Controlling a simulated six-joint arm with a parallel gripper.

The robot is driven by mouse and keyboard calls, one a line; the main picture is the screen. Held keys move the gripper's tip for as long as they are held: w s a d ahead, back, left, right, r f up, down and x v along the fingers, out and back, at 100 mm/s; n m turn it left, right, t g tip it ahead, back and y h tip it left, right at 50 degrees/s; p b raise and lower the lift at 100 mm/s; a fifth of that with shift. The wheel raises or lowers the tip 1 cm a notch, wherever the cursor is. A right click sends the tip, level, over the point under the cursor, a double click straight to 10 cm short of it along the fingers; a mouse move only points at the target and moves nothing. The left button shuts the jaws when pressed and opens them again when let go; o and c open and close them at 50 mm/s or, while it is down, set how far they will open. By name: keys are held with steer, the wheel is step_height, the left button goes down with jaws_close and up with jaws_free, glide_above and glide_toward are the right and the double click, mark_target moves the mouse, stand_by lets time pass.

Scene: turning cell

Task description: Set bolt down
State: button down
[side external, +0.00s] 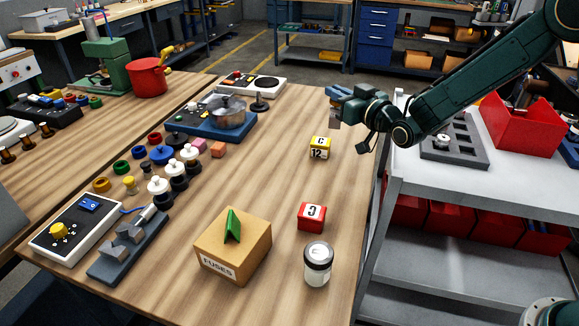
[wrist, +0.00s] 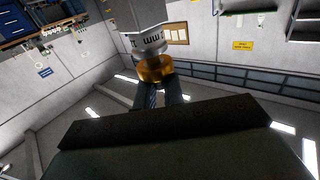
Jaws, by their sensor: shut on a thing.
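My gripper (side external: 338,97) is at the table's far right edge, above the wood and beyond the yellow block. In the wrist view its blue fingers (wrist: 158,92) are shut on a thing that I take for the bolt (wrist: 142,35). It has a silver-grey cylindrical body with dark printed marks and a brass-coloured collar by the fingers. In the side view only a small grey-brown part of the bolt (side external: 335,116) shows at the fingers. Its far end is cut off by the wrist view's edge.
A yellow block (side external: 320,149), a red block (side external: 311,217), a lidded jar (side external: 318,265) and a fuses box (side external: 232,247) stand on the wooden table (side external: 270,180). A grey trolley (side external: 440,187) with a slotted tray (side external: 462,150) and red bin (side external: 525,125) is at right.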

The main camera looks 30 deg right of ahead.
steer(key=w+a+r+n+y, duration=0.1)
steer(key=a+r, duration=0.3)
steer(key=a, duration=0.4)
steer(key=w+a+r+n+g+y, duration=0.1)
steer(key=w+a+r+n+y, duration=0.1)
steer(key=a, duration=0.7)
step_height(320, 180, up, 4)
steer(key=shift+w+f+y, duration=0.2)
steer(key=shift+w+y, duration=0.6)
steer(key=shift+w, duration=0.45)
steer(key=shift+f, duration=0.1)
step_height(320, 180, down, 16)
steer(key=shift+r, duration=0.25)
steer(key=shift+f, duration=0.1)
step_height(320, 180, down, 4)
steer(key=shift+f, duration=0.1)
steer(key=shift+f, duration=0.3)
